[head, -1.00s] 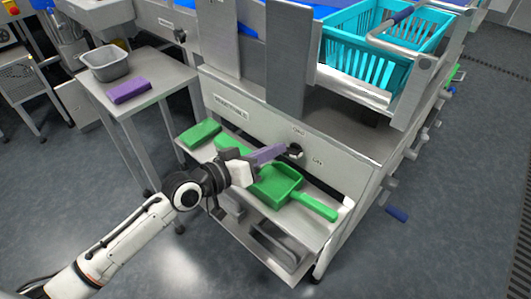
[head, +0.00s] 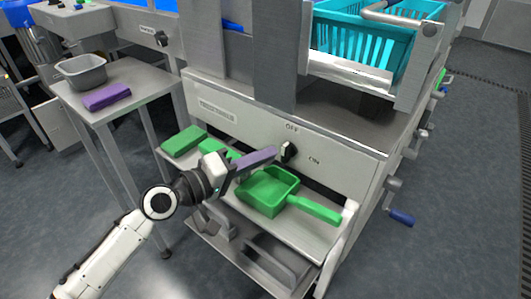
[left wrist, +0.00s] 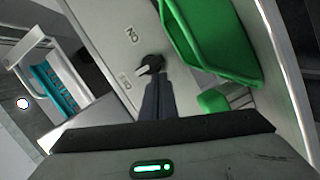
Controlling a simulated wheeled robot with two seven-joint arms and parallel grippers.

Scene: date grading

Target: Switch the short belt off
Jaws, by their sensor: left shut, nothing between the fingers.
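A black rotary knob (head: 288,151) sits on the pale front panel (head: 230,113), with the OFF label (head: 291,127) above it and the ON label (head: 314,160) to its lower right. In the left wrist view the knob (left wrist: 151,64) has a pale pointer, which seems to face the OFF label (left wrist: 125,81). My left gripper (head: 272,152) is shut and empty, its tips right at the knob's left side. In the wrist view its fingers (left wrist: 158,92) end at the knob; I cannot tell whether they touch. My right gripper is not in view.
A turquoise crate (head: 350,45) stands above.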

